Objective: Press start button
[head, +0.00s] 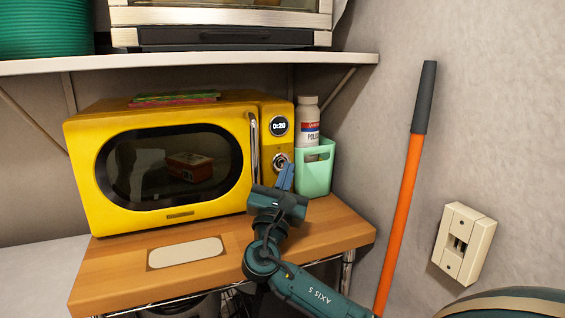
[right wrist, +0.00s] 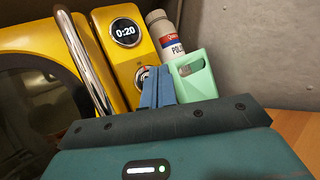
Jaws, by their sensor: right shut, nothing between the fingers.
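A yellow microwave (head: 180,112) stands on a wooden shelf top with its door shut. Its round display (head: 279,126) reads 0:20. A round silver knob (head: 281,160) sits below the display, and the right wrist view shows the same display (right wrist: 125,31). My right gripper (head: 286,178) is shut and empty, its blue fingers pointing at the panel just below the knob. In the right wrist view the fingers (right wrist: 157,88) cover the lower part of the knob and panel. I cannot tell whether the fingertips touch. No separate start button is clearly visible. My left gripper is out of view.
A mint holder (head: 314,172) with a white bottle (head: 307,112) stands close right of the panel. The silver door handle (head: 253,145) is left of it. A shelf (head: 190,63) with an oven hangs above. An orange pole (head: 403,190) leans at right.

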